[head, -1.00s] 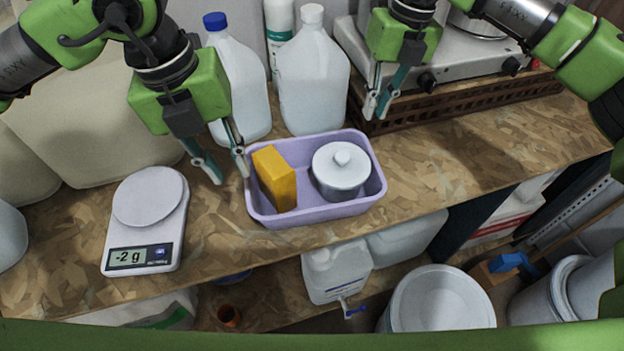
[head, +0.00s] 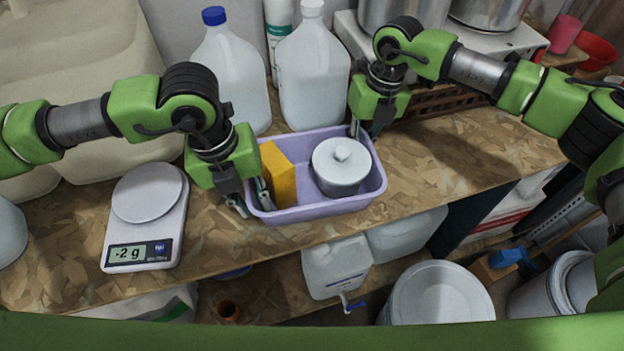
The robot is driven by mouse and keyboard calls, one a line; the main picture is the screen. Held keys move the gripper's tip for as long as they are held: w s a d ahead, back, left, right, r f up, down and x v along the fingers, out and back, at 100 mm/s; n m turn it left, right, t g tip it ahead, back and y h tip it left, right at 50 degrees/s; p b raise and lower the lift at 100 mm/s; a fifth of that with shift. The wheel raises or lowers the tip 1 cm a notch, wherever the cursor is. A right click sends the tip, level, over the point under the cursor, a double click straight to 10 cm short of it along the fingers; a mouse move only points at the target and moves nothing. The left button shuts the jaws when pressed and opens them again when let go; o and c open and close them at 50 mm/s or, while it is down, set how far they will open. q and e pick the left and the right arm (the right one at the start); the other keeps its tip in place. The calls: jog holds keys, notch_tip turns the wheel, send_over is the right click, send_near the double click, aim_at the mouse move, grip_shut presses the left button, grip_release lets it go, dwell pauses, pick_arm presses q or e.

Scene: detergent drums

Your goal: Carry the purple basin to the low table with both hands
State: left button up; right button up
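The purple basin (head: 312,210) sits on the chipboard bench, holding a yellow block (head: 279,177) and a grey lidded pot (head: 341,168). My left gripper (head: 252,204) is low at the basin's left wall. Its fingers are apart, one outside the wall and one at the inner side. My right gripper (head: 366,131) is at the basin's back right corner, its fingers apart and pointing down around the rim; their tips are partly hidden. Neither gripper visibly squeezes the wall. I cannot make out a low table in this view.
A kitchen scale (head: 146,217) reading -2 g stands left of the basin. White jugs (head: 312,77) stand close behind it. A stove with pots is at the back right. The bench (head: 450,150) is clear to the right. Below the front edge are a shelf and a white drum (head: 436,298).

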pick_arm(q)
jog(key=shift+f, duration=0.25)
pick_arm(e)
jog(key=shift+f, duration=0.25)
jog(key=shift+s, duration=0.1)
pick_arm(q)
grip_shut()
pick_arm(e)
grip_shut()
pick_arm(q)
jog(key=shift+r, duration=0.1)
pick_arm(e)
jog(key=shift+r, duration=0.1)
